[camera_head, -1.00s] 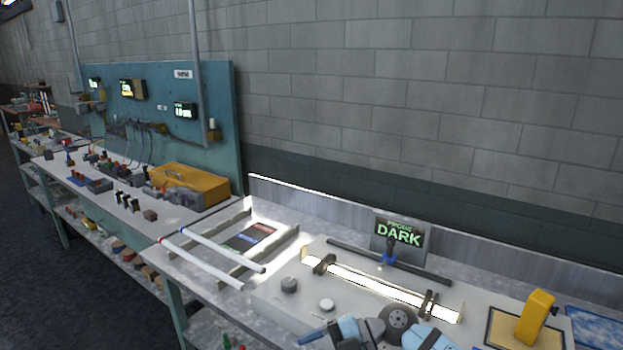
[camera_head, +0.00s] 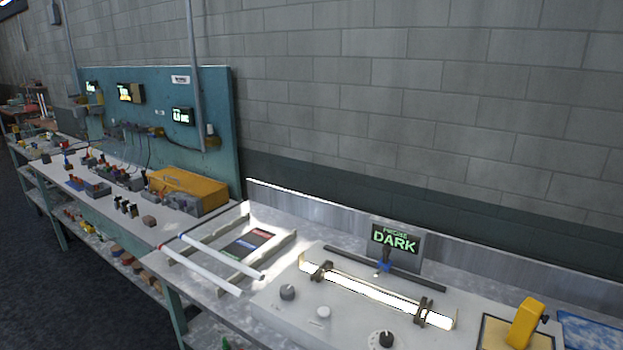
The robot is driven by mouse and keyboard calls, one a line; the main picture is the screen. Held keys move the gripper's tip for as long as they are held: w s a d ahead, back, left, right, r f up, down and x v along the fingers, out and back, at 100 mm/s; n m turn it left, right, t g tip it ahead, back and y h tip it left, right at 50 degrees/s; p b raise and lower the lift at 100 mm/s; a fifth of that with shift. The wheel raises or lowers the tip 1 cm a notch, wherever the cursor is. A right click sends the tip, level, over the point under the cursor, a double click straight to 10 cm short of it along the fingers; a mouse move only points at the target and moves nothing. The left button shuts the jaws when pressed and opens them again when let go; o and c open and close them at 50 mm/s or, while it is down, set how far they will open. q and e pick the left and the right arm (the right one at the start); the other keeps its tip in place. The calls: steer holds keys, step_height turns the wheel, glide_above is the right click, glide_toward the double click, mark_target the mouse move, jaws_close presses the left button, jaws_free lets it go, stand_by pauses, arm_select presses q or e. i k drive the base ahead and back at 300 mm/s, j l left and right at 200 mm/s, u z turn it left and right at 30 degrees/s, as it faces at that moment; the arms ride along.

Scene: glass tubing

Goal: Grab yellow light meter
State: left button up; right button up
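The yellow light meter (camera_head: 524,324) stands upright at the lower right on a tan pad with a dark border (camera_head: 490,335). A small dark knob shows on its right side. Nothing touches it from above. Neither of my grippers shows in the head view now.
A lit glass tube (camera_head: 375,290) lies in clamps on a pale box with several knobs, left of the meter. A sign reading DARK (camera_head: 395,240) stands behind it. Two white tubes (camera_head: 222,257) lie on a rack at left. A blue patterned sheet (camera_head: 590,330) lies right of the meter.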

mark_target(527, 321)
steer(key=z, duration=1.3)
